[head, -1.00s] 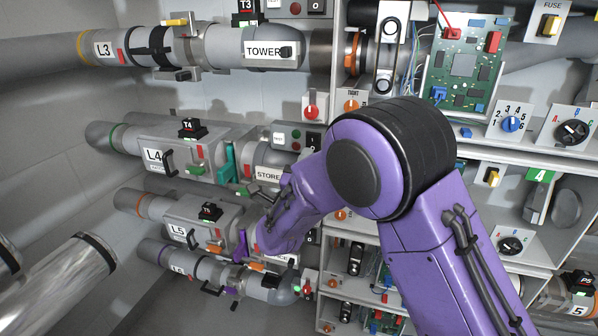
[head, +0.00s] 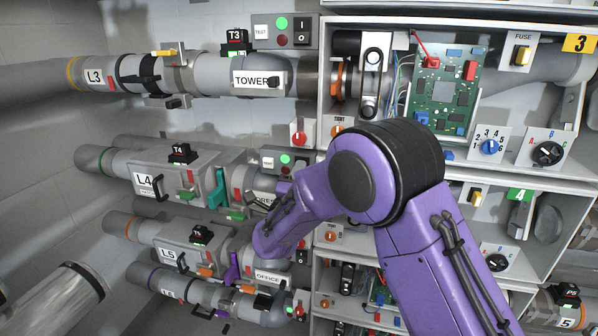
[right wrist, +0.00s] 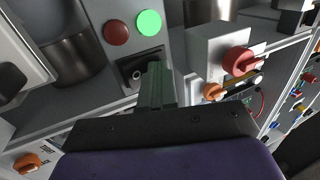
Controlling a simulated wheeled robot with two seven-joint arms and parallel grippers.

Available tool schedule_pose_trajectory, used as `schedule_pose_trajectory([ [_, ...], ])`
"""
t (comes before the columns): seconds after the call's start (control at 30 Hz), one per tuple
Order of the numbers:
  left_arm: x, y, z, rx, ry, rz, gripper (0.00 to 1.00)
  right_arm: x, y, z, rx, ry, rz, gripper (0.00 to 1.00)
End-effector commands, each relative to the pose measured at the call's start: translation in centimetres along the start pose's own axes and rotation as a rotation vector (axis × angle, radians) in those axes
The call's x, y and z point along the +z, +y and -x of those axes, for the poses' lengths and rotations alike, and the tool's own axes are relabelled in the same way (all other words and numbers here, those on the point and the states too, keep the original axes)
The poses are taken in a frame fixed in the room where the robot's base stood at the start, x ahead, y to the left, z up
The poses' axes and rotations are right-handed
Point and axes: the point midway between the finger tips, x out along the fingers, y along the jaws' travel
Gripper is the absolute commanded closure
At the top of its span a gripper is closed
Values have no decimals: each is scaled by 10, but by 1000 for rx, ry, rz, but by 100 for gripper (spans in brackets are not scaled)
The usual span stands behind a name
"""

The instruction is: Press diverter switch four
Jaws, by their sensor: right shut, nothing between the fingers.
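On the L4 pipe line a grey panel (head: 268,160) carries a green light, a red light and a black rocker switch (head: 300,162). In the right wrist view the lit green light (right wrist: 149,22) and the dull red light (right wrist: 117,33) sit above a dark switch recess (right wrist: 131,72). My right gripper (right wrist: 156,78) is shut and empty, with its dark green fingertips directly in front of this recess, partly covering it. Whether they touch the switch I cannot tell. In the head view my arm hides the fingers. My left gripper is not in view.
A red knob (head: 299,135) sits just above the panel; it also shows beside my fingers in the right wrist view (right wrist: 238,60). Cabinet shelves with a green circuit board (head: 446,95) stand right. Pipes labelled L3 and L5 run above and below.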

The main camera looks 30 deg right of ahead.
Motion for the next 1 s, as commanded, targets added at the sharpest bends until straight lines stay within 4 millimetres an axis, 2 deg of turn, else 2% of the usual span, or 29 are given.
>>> schedule_pose_trajectory([
  [0.17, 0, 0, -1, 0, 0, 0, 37, 7, -8, 21, -1, -7, -3, 100],
  [0.23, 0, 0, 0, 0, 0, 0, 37, 11, -14, 35, -4, -11, -4, 100],
  [0.4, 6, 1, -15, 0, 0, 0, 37, 10, -26, 76, -4, -10, -6, 100],
  [0.6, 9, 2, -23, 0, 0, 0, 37, 9, -39, 114, -3, -9, -5, 100],
  [0.77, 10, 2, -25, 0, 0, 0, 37, 9, -45, 127, -2, -8, -4, 100],
  [1.0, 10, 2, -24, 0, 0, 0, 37, 9, -46, 129, -2, -7, -4, 100],
])
